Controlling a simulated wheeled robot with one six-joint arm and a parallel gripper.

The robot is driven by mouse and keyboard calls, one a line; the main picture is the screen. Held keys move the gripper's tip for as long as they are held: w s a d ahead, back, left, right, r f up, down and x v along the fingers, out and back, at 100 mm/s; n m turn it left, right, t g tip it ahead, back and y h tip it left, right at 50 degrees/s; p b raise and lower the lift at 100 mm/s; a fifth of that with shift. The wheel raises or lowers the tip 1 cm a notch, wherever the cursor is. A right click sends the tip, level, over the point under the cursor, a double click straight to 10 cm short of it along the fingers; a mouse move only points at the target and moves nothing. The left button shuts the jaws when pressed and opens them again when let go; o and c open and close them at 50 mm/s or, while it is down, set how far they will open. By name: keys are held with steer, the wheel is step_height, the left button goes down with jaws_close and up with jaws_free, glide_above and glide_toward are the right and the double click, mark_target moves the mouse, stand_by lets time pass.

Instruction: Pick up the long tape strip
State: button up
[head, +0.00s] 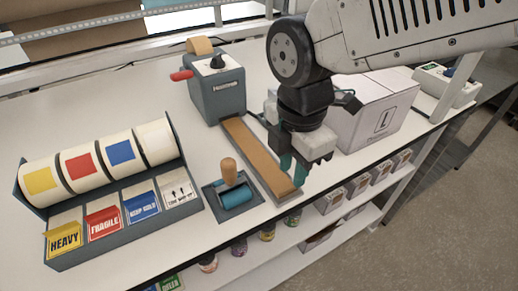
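The long tape strip (252,150) is brown and lies flat along a narrow grey tray in front of the tape dispenser (216,88). The dispenser is grey-blue with a brown roll on top, a red handle and a black knob. My gripper (292,168) is above the near end of the strip, towards its right edge. Its two teal fingertips show a small gap, so it looks open. I cannot tell whether the fingertips touch the strip. Part of the strip's right side near the fingers is hidden.
A white carton (372,112) stands close behind and right of my gripper. A damp roller pad (234,190) with a wooden knob sits left of the strip. A label rack (110,180) fills the left. The bench's front edge is near the strip's end.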

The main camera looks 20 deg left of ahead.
mark_target(288, 194)
step_height(288, 194, down, 5)
steer(key=shift+f, duration=0.1)
jaws_close()
stand_by(0.4)
